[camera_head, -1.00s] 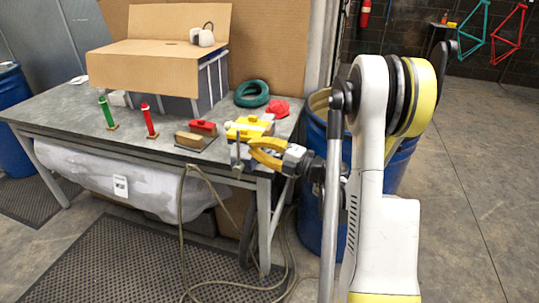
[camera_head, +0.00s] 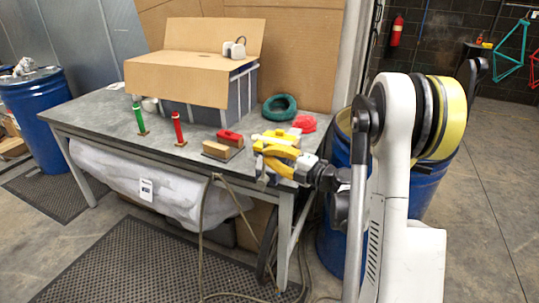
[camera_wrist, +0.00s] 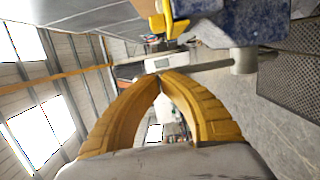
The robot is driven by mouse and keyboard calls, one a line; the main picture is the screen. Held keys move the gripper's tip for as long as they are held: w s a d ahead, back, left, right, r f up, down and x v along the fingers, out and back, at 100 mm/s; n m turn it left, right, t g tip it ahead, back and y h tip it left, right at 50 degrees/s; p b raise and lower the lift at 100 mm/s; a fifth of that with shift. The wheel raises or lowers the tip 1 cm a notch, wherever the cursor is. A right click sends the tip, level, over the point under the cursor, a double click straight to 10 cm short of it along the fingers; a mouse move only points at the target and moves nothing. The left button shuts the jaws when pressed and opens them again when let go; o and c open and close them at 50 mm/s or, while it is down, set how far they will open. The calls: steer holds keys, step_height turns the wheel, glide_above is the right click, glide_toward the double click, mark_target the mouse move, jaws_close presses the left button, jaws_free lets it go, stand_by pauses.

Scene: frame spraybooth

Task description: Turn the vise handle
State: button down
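The vise (camera_head: 277,138), yellow and blue, sits at the table's front right corner. In the wrist view its blue body (camera_wrist: 225,22) fills the upper right. The vise handle (camera_wrist: 205,67) is a thin grey bar with a round end knob, lying across the picture just above the fingertips. My gripper (camera_wrist: 160,78) has two yellow curved fingers whose tips nearly meet, with no object visible between them. In the head view my gripper (camera_head: 262,158) is right beside the vise's front. Whether the tips touch the bar cannot be told.
The grey table (camera_head: 85,112) also holds a cardboard-topped box (camera_head: 195,75), red (camera_head: 179,130) and green (camera_head: 139,120) upright tools, a block with a red top (camera_head: 222,147) and green tape (camera_head: 280,107). A blue drum (camera_head: 337,225) stands close at right. A cable hangs below the vise.

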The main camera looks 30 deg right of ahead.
steer(key=shift+w+a+r, duration=0.1)
steer(key=shift+w+a, duration=0.05)
steer(key=shift+w, duration=0.05)
steer(key=w+a+f+n+g+h+p, duration=0.1)
steer(key=w+a+f+g+h+p, duration=0.2)
steer(key=w, duration=0.5)
steer(key=shift+a+f+g+p, duration=0.2)
steer(key=shift+a+g+p, duration=0.3)
steer(key=shift+a+g, duration=1)
steer(key=shift+w+a, duration=0.15)
steer(key=shift+a, duration=0.05)
steer(key=shift+r, duration=0.1)
steer(key=s+d+r+p, duration=0.3)
steer(key=s+r+p, duration=0.1)
steer(key=s+r, duration=0.4)
step_height(320, 180, up, 3)
steer(key=shift+f+p, duration=0.1)
steer(key=shift+p, duration=0.3)
